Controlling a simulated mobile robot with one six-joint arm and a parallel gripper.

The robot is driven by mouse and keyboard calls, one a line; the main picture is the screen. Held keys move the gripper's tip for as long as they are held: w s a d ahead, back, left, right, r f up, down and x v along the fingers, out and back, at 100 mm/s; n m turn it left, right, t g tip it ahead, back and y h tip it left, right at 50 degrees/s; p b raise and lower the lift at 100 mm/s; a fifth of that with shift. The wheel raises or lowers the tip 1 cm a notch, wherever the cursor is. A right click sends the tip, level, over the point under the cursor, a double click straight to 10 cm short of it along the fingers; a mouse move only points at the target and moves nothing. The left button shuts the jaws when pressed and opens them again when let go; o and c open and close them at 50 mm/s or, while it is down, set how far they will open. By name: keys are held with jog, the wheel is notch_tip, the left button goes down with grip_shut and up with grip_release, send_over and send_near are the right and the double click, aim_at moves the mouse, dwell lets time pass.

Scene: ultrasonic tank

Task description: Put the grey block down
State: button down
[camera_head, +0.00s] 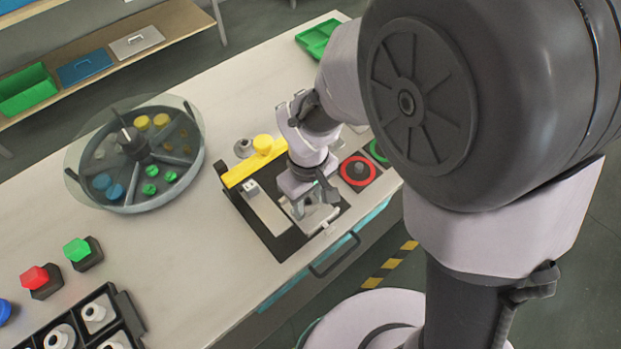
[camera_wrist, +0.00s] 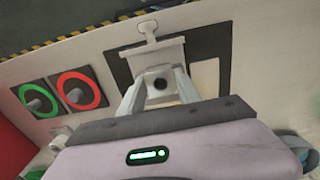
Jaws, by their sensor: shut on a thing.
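My gripper (camera_head: 309,208) is low over the black-framed tank station (camera_head: 277,243) on the bench, pointing down. In the wrist view its two fingers (camera_wrist: 158,88) are closed on the grey block (camera_wrist: 160,76), a pale piece with a dark round hole facing the camera. In the head view the fingers and wrist partly cover the block. A pale plate with a small T-shaped handle (camera_wrist: 148,30) lies just beyond the fingers in the wrist view. Whether the block touches the surface beneath it, I cannot tell.
A yellow bar (camera_head: 250,170) with a knob borders the station's back. A red ring (camera_head: 357,171) and a green ring (camera_head: 379,151) lie to the right. A round covered carousel (camera_head: 135,201) stands left. Bare bench (camera_head: 190,255) lies between the station and the front-left tray.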

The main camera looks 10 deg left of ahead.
jog(key=c, duration=0.8)
grip_release()
jog(key=shift+f, duration=0.15)
jog(key=shift+c, duration=0.2)
notch_tip(320, 180, up, 12)
jog(key=r+p, duration=0.1)
jog(key=p, duration=0.4)
jog(key=s+d+r+m+t+y, duration=0.1)
jog(key=s+d+r+m+t, duration=0.2)
jog(key=d+r+m, duration=0.3)
jog(key=s+d+r+m+t+y, duration=0.1)
jog(key=s+d+r+m+t, duration=0.1)
jog(key=s+d+r+m, duration=0.2)
jog(key=d+r+m, duration=0.3)
jog(key=d+m, duration=0.1)
jog(key=d, duration=0.2)
jog(key=shift+d+t, duration=0.15)
jog(key=shift+t, duration=0.25)
jog(key=shift+f, duration=0.15)
